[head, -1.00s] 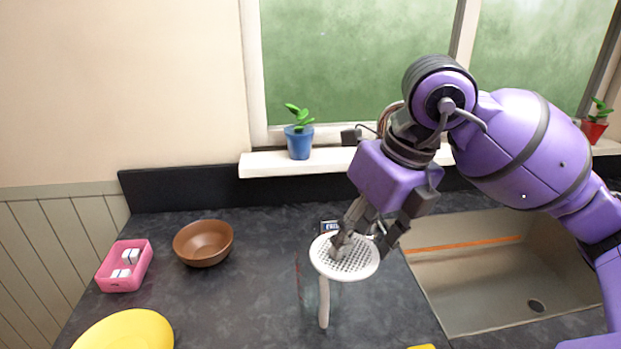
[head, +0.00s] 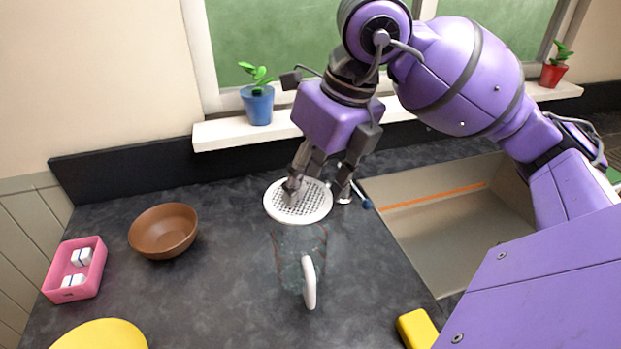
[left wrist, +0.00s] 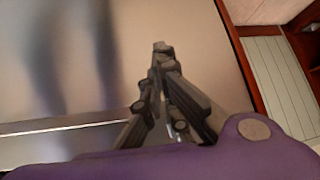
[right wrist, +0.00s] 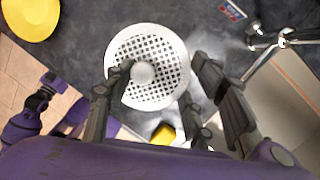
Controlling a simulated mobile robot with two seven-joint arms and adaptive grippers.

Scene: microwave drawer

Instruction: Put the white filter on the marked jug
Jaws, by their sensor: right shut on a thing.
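The white filter (head: 313,208) is a round perforated disc with a central knob, at the top of the clear glass jug (head: 288,262) in the head view. Whether it rests on the rim or hovers just above it I cannot tell. The jug stands upright, with a white handle (head: 309,283) towards me and faint reddish marks. My right gripper (head: 292,192) is shut on the filter from above. The filter also shows face-on in the right wrist view (right wrist: 165,87), hiding the jug beneath. My left gripper (left wrist: 161,48) shows only in the left wrist view, its fingertips together, with nothing visible between them.
A brown bowl (head: 163,231), a pink box (head: 90,287) with white items and a yellow plate (head: 100,338) are on the left. A sink (head: 430,245) with a tap is right of the jug. A yellow block (head: 416,329) lies in front. Counter between bowl and jug is clear.

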